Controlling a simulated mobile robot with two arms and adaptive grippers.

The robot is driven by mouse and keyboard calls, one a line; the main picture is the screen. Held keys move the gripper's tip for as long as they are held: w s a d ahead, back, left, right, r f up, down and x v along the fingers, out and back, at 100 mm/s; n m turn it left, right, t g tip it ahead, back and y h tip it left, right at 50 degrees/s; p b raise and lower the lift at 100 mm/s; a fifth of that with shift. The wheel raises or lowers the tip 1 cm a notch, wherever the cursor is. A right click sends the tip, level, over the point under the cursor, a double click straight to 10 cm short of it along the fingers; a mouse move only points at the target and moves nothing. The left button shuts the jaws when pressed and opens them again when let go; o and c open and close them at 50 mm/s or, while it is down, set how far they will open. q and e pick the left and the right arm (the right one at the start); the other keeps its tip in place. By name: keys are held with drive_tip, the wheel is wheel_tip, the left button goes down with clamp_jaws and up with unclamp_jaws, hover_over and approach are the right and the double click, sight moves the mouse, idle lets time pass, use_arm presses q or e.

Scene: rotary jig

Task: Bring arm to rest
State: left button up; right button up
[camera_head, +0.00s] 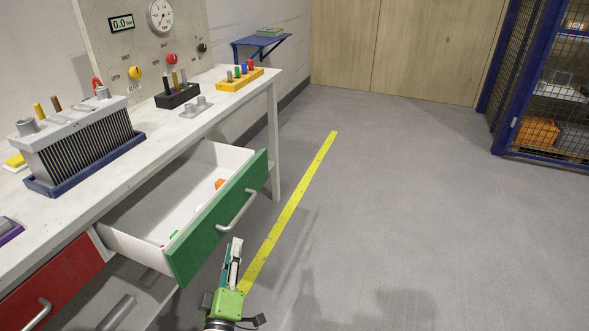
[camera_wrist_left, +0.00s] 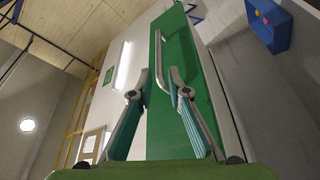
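My left gripper (camera_head: 235,245) is low at the front of the bench, just in front of the green drawer front (camera_head: 205,241). Its fingers point up and away, close to the lower end of the drawer's grey handle (camera_head: 239,211). In the left wrist view, the two teal-padded fingers (camera_wrist_left: 160,80) lean inward with a gap between their tips. The green drawer front (camera_wrist_left: 168,125) and a grey handle bar (camera_wrist_left: 159,55) lie beyond the tips. I cannot tell whether a finger touches the handle. My right gripper is not in view.
The green-fronted drawer is pulled open, with small orange and green items inside. A red drawer (camera_head: 55,285) is at the lower left. The bench (camera_head: 150,135) carries a finned block (camera_head: 80,145) and peg holders. The floor (camera_head: 420,200) to the right, past a yellow line (camera_head: 300,195), is clear.

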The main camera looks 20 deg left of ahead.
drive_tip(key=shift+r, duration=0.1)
